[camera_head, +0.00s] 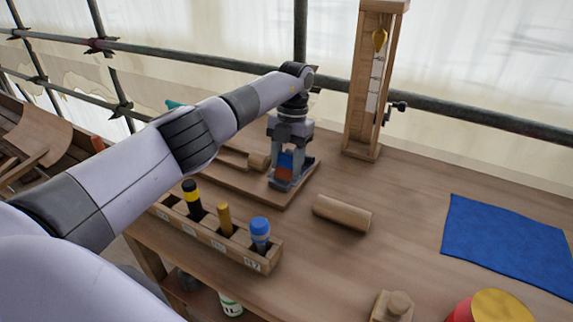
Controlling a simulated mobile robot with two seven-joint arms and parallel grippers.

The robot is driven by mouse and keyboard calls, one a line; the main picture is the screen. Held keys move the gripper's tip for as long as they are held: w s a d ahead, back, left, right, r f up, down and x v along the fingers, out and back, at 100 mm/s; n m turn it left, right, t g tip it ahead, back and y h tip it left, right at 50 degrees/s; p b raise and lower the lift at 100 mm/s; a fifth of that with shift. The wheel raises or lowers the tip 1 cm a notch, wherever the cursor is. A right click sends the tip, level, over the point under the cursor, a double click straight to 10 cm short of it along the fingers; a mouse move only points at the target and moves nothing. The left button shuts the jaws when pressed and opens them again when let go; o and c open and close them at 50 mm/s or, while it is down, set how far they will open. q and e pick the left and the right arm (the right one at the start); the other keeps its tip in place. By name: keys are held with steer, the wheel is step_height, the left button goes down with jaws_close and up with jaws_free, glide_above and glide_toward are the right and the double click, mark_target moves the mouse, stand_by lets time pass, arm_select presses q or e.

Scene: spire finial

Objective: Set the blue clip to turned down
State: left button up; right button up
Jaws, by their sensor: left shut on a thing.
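My left gripper (287,178) points straight down over a wooden board (296,198) on the bench. It is shut on a small blue piece, which looks like the blue clip (286,159). An orange-red part (284,172) shows just below the blue, between the fingers. The fingers hide much of the clip, and I cannot tell which way it is turned. My right gripper is not in view.
A wooden rack (222,245) with several upright tools stands at the bench's front edge. A wooden cylinder (342,213) lies right of the board. A tall wooden frame (361,90) stands behind. A blue cloth (510,242) lies right; bench between is clear.

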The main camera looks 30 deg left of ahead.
arm_select(q)
steer(key=shift+w, duration=0.1)
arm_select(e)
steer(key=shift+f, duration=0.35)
arm_select(q)
steer(key=shift+b, duration=0.35)
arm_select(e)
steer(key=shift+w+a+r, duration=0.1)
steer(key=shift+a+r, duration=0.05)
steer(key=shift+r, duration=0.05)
arm_select(q)
steer(key=o, duration=1.1)
steer(key=shift+c, duration=0.2)
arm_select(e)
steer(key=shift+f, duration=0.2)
arm_select(q)
step_height(320, 180, up, 12)
steer(key=p, duration=0.1)
step_height(320, 180, up, 7)
steer(key=p, duration=0.5)
glide_above(288, 155)
steer(key=shift+a+r+p, duration=0.1)
steer(key=shift+r+p, duration=0.45)
steer(key=shift+p, duration=0.35)
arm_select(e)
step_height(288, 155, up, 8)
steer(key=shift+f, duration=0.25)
